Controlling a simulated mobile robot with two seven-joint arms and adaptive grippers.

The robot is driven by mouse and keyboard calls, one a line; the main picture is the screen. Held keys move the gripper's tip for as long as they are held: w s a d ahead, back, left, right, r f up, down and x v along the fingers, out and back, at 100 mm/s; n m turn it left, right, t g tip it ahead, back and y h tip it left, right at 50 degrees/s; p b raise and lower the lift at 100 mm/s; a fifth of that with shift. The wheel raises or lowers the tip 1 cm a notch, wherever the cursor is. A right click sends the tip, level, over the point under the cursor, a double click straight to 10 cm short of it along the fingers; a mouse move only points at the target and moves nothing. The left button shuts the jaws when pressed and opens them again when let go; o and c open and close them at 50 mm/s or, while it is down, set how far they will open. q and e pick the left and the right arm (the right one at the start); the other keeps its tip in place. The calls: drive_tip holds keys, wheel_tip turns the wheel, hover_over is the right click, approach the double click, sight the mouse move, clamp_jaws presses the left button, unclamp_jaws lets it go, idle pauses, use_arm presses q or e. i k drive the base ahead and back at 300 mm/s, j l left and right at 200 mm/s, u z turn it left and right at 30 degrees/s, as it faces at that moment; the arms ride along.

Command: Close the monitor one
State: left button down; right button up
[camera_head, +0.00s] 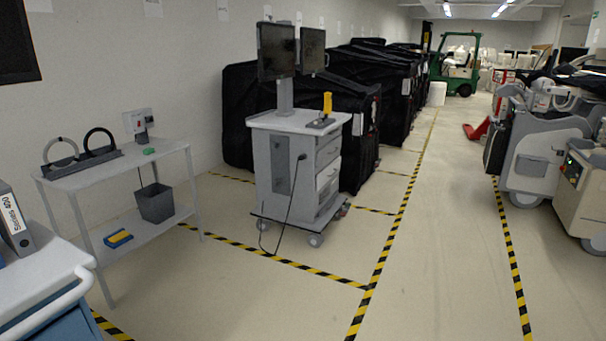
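A grey-white cart (262,165) on casters stands left of the middle in the head view. It carries two dark monitors, a left monitor (276,50) and a right monitor (313,50), on a grey post (285,97). The cart's right side has several drawers; a lighter drawer (327,175) seems to stick out a little, but I cannot tell how far. A yellow device (327,104) stands on the cart top, and a black cable hangs down its front. Neither of my grippers is in view.
A grey side table (75,178) with a bin (155,203) stands left by the wall. Black-covered carts (360,120) line up behind the monitor cart. Machines (540,150) stand at right. The floor between is clear, marked with yellow-black tape (385,247). A blue-white cart (45,290) fills the near left corner.

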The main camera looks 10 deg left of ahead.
sight(275, 42)
drive_tip(key=i+j+u, duration=0.35)
drive_tip(key=i, duration=0.7)
drive_tip(key=i+u, duration=0.35)
drive_tip(key=i, duration=0.75)
drive_tip(key=j, duration=0.1)
